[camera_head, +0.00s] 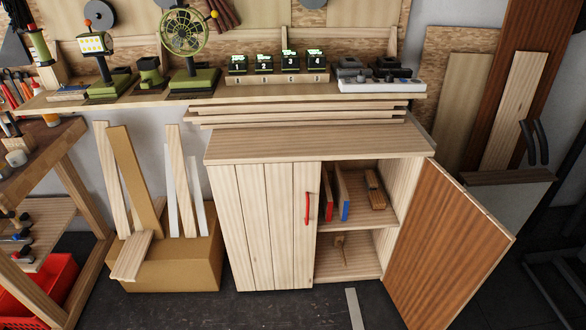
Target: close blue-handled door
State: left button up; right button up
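A pale wooden cabinet (320,143) stands in the middle of the camera_head view. Its left door (265,225) is shut and carries a red handle (307,208). Its right door (450,245) stands wide open, swung out to the right and toward me, with its reddish-brown face showing. No blue handle shows on this door; its other face is hidden. Neither of my grippers is in view.
The open cabinet holds boards with red and blue edges (343,195) and small wooden tools (375,190). A cardboard box (180,265) of planks stands to the left. A metal strip (355,308) lies on the dark floor. Grey equipment (508,205) stands right of the door.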

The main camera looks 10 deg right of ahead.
aim_at(448, 244)
jog(key=j+z, duration=0.25)
jog(key=j, duration=0.15)
jog(key=k+j+z, duration=0.1)
jog(key=j+z, duration=0.2)
jog(key=k+j+z, duration=0.1)
jog(key=j+z, duration=0.15)
jog(key=j, duration=0.2)
jog(key=z, duration=0.45)
jog(key=l+z, duration=0.1)
jog(key=z, duration=0.4)
jog(key=i+z, duration=0.1)
jog(key=z, duration=0.85)
jog(key=i+z, duration=0.1)
jog(key=z, duration=0.35)
